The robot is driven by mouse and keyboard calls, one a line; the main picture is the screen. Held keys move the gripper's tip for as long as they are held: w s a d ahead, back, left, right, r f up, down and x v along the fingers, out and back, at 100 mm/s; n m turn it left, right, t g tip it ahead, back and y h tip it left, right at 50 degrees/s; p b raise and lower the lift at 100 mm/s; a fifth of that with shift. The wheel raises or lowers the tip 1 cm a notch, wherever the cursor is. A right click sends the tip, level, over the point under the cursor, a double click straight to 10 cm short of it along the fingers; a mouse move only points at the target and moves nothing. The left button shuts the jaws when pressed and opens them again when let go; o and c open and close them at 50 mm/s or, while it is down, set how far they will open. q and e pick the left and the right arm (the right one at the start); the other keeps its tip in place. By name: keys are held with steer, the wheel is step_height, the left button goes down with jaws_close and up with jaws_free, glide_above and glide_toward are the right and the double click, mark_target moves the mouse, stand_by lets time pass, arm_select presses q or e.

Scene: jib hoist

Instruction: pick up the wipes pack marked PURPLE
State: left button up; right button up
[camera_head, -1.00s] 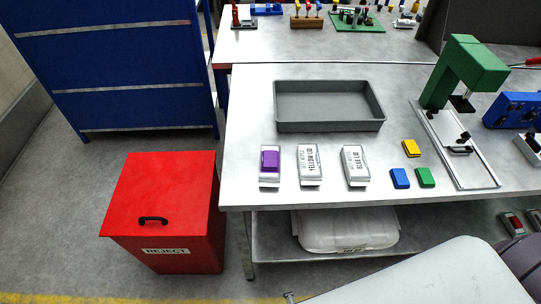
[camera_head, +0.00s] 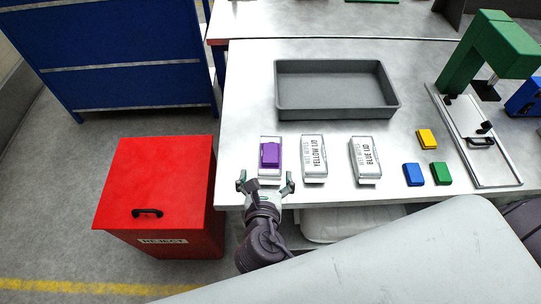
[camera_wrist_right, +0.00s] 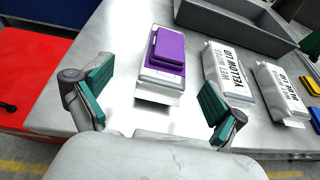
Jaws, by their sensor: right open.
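The wipes pack with a purple lid (camera_head: 270,156) lies on the metal table near its front edge, leftmost of three packs. It also shows in the right wrist view (camera_wrist_right: 167,54), just beyond the fingertips. I cannot read a PURPLE marking on it. My right gripper (camera_head: 265,180) is open and empty at the table's front edge, in front of this pack. In the wrist view its teal-padded fingers (camera_wrist_right: 152,95) stand apart, with the pack's near end between and ahead of them. My left gripper is not in view.
Packs marked YELLOW LID (camera_head: 314,158) and BLUE LID (camera_head: 365,159) lie to the right. A grey tray (camera_head: 335,112) is behind. Yellow (camera_head: 427,139), blue (camera_head: 413,175) and green (camera_head: 441,173) blocks lie further right, beside a green press (camera_head: 487,55). A red reject bin (camera_head: 157,185) stands left.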

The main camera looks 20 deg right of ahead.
mark_target(270, 158)
steer(key=shift+x, duration=1.15)
steer(key=shift+w+d+f, duration=0.1)
steer(key=shift+w+d, duration=0.2)
steer(key=shift+w, duration=0.1)
steer(key=p+x, duration=0.1)
steer(key=x, duration=0.3)
steer(key=shift+w+d+f, duration=0.1)
steer(key=shift+d, duration=0.2)
steer(key=shift+c, duration=0.2)
steer(key=c, duration=1.2)
steer(key=shift+c, duration=0.2)
